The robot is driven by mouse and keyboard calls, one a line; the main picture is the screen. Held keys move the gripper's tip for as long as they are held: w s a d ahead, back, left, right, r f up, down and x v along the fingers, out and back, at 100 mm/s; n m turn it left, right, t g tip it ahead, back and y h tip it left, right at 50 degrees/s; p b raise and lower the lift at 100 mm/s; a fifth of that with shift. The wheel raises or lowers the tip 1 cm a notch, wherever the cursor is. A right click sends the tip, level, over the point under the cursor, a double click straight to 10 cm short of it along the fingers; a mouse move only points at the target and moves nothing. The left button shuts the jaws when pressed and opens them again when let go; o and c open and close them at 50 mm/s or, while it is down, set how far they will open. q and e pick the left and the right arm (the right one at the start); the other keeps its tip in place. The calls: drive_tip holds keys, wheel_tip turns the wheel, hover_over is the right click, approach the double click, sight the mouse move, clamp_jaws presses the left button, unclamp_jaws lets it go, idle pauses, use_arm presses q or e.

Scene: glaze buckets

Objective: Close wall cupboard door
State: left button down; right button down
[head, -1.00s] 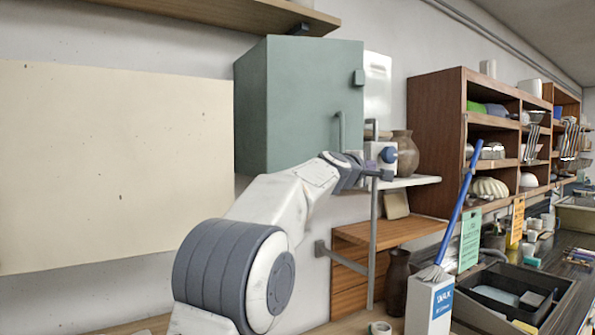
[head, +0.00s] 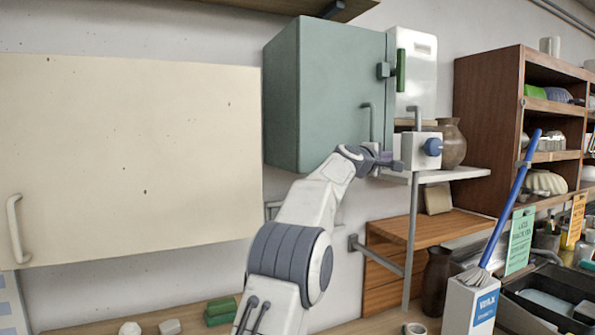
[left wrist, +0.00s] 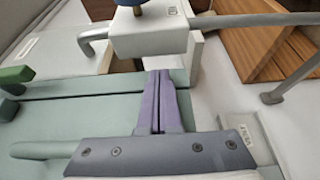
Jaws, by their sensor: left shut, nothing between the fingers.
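A grey-green wall cupboard (head: 340,85) hangs at the middle of the head view. Its broad face has a grey bar handle (head: 371,122) low at the right and a dark latch (head: 384,70) higher up. I cannot tell whether the door is fully shut. My left gripper (head: 388,162) is at the cupboard's lower right corner, just below the bar handle. In the left wrist view its purple fingers (left wrist: 160,98) are together and empty, over or close to a green surface (left wrist: 85,112). Whether they touch it is unclear. My right gripper is not in view.
A white box with a blue knob (head: 420,150) is right beside the left fingertips. A white shelf (head: 465,173) with a brown jar (head: 451,145) is behind it. A large cream panel with a handle (head: 130,155) is at left. Brown shelving (head: 490,90) stands at right.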

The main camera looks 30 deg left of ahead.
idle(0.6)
use_arm(q)
drive_tip(key=s+d+b, duration=0.2)
drive_tip(key=s+d, duration=0.5)
drive_tip(key=d, duration=0.5)
drive_tip(key=s+d+f+m+g+h+b, duration=0.1)
drive_tip(key=s+d+f+m+g+b, duration=0.2)
drive_tip(key=s+d+f, duration=0.5)
drive_tip(key=s+d+f+m+g+h, duration=0.1)
drive_tip(key=s+d+f+m+g, duration=0.25)
drive_tip(key=s+f+m, duration=0.55)
drive_tip(key=s+d+f+m+g+h+b, duration=0.15)
drive_tip(key=s+d+f+g, duration=0.3)
drive_tip(key=f, duration=0.65)
drive_tip(key=s+a+f+m+g+y+b, duration=0.1)
drive_tip(key=s+a+f+m+g, duration=0.1)
drive_tip(key=s+f, duration=0.5)
drive_tip(key=s+a+f+m+g+y+b, duration=0.1)
drive_tip(key=s+f+m, duration=0.4)
drive_tip(key=s, duration=0.7)
drive_tip(key=s+a+f+m+g+y+b, duration=0.1)
drive_tip(key=s+a+f+m+g+y, duration=0.2)
drive_tip(key=s+f, duration=0.6)
drive_tip(key=shift+s+a+f+g+b, duration=0.35)
drive_tip(key=shift+s+a, duration=0.45)
drive_tip(key=shift+a, duration=0.35)
drive_tip(key=shift+r, duration=0.1)
